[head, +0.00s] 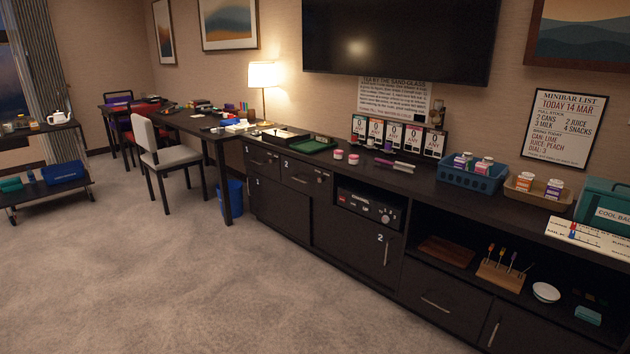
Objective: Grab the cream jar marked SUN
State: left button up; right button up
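Neither of my grippers is in view.
The long counter (420,178) runs along the wall, with a green tray (312,146) left of the jars and cards (392,136) behind. A desk (195,122), chair (175,157) and blue bin (230,200) stand left. A low cart (45,188) is far left. The carpet (190,280) is clear.

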aim_at(353, 159)
jog(key=i+z, duration=0.1)
jog(key=i, duration=0.4)
jog(key=i+j+z, duration=0.1)
jog(key=i, duration=0.45)
jog(key=i+j, duration=0.15)
jog(key=i, duration=0.35)
jog(key=i+j+z, duration=0.15)
jog(key=i, duration=0.4)
jog(key=i+j+z, duration=0.1)
jog(key=i, duration=0.4)
jog(key=i+j+z, duration=0.1)
jog(key=i+j, duration=0.15)
jog(key=i, duration=0.25)
